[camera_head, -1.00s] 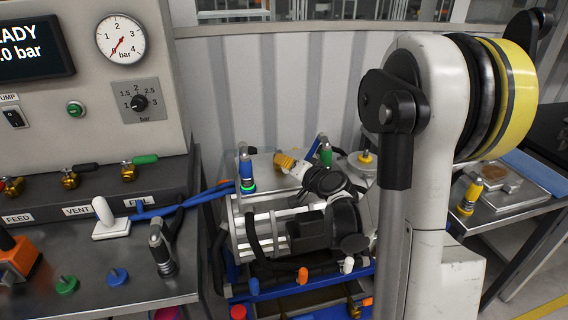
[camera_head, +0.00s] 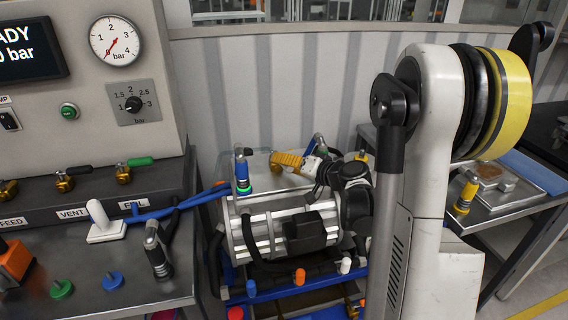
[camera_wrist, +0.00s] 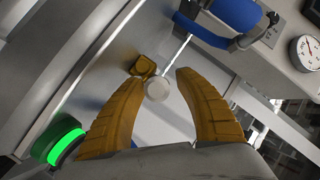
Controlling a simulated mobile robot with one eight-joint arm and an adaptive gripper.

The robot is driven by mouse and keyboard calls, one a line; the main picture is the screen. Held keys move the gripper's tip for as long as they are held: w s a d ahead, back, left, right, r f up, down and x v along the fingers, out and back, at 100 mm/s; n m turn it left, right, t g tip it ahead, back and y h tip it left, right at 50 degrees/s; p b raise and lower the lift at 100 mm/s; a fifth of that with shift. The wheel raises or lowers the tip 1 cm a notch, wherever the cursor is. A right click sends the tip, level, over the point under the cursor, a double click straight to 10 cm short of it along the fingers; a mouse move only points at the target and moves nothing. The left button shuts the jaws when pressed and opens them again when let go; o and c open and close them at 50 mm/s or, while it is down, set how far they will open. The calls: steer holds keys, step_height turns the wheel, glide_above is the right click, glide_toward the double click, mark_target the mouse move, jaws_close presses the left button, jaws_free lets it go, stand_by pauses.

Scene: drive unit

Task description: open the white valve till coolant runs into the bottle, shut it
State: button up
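A small white valve handle (camera_head: 346,265) sits low on the front of the drive unit (camera_head: 285,232), right of an orange handle (camera_head: 300,276) and a blue handle (camera_head: 251,288). My gripper (camera_head: 275,160) is above the back of the drive unit, apart from the white valve. In the wrist view my gripper (camera_wrist: 160,80) has its two tan fingers spread, with a clear gap. A pale round knob (camera_wrist: 157,88) and a brass-coloured piece (camera_wrist: 143,67) show in that gap; I cannot tell that either is touched. I cannot make out the bottle.
A blue connector with a glowing green ring (camera_head: 243,176) stands left of my gripper. The bench at left holds a white T-shaped piece (camera_head: 105,224), a green knob (camera_head: 62,289) and blue hoses (camera_head: 172,211). A side table (camera_head: 506,195) stands at right.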

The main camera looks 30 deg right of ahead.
steer(key=shift+s, duration=0.1)
steer(key=v, duration=1.2)
